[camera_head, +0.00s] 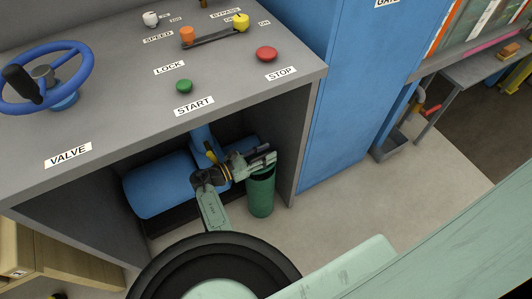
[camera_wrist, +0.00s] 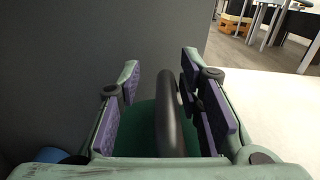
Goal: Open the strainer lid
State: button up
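The strainer is a green upright cylinder (camera_head: 261,196) under the grey console. Its top is mostly hidden by my gripper (camera_head: 262,160) in the head view. In the wrist view the green lid (camera_wrist: 142,128) lies below my gripper (camera_wrist: 158,72), with a black bar handle (camera_wrist: 172,122) on it. My fingers are apart, with purple pads on both sides of the handle. The handle is nearer the right-hand pads, and a gap shows between it and the left-hand pads. I cannot tell whether it touches the right-hand pads. The lid looks shut on the cylinder.
A blue tank (camera_head: 160,186) with a pipe stands left of the strainer inside the console. A blue cabinet (camera_head: 345,120) stands at right. Floor in front is clear.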

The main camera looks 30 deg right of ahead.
jog(key=a, duration=1.2)
jog(key=shift+s, duration=0.25)
